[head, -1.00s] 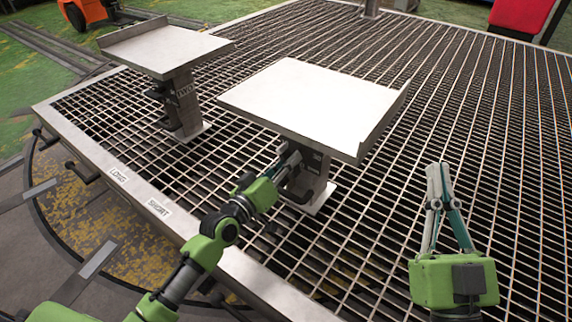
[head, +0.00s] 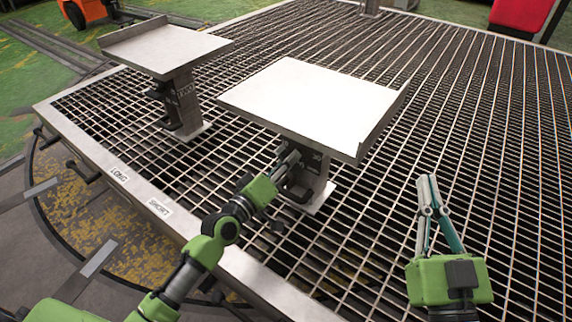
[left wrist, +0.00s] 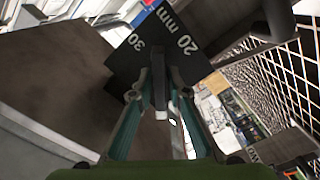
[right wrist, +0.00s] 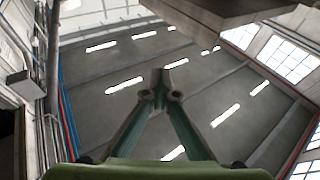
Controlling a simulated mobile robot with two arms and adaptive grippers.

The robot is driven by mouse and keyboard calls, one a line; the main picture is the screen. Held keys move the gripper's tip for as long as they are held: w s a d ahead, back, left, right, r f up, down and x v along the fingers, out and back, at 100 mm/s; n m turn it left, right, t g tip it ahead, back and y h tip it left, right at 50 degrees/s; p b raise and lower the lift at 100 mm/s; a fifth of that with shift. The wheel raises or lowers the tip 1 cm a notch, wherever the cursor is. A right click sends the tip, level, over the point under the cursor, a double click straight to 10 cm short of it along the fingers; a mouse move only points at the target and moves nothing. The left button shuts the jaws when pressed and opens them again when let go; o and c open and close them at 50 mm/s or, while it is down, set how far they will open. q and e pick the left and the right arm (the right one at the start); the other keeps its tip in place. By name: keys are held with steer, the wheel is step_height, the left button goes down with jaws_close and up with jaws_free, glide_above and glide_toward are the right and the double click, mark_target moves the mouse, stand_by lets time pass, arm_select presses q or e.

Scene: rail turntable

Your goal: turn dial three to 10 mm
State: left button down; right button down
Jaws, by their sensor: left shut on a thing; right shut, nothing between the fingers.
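The dial (left wrist: 185,38) is a dark square block with white "20 mm" and "30" marks, in the left wrist view. My left gripper (left wrist: 160,85) is shut on the dial's narrow grip, with the marks just beyond the fingertips. I cannot read a "three" label. My right gripper (head: 428,180) is shut and empty above the grating at right; its closed fingertips also show in the right wrist view (right wrist: 158,75).
The nearer pale plate (head: 310,100) overhangs the post and my left gripper. A second plate (head: 165,48) stands on a post marked "TWO" at the back left. LONG (head: 118,174) and SHORT (head: 159,208) labels lie on the metal rim. Grating right of the posts is clear.

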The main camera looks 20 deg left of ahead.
arm_select(q)
steer(key=shift+n+p, duration=0.3)
steer(key=shift+n, duration=1.5)
steer(key=shift+n+p, duration=0.3)
steer(key=shift+n, duration=1.6)
steer(key=c, duration=0.9)
jaws_free()
arm_select(e)
step_height(320, 180, down, 6)
steer(key=g+h, duration=0.1)
steer(key=g, duration=0.2)
steer(key=shift+w+d, duration=0.25)
steer(key=shift+w, duration=0.15)
arm_select(q)
steer(key=v, duration=0.9)
steer(key=shift+b, duration=0.35)
arm_select(e)
steer(key=shift+s+a+r+t+y, duration=0.15)
steer(key=shift+r+t, duration=0.25)
steer(key=shift+r, duration=0.45)
steer(key=shift+a+r+t+y, duration=0.15)
steer(key=shift+r+t, duration=0.25)
steer(key=shift+r, duration=0.45)
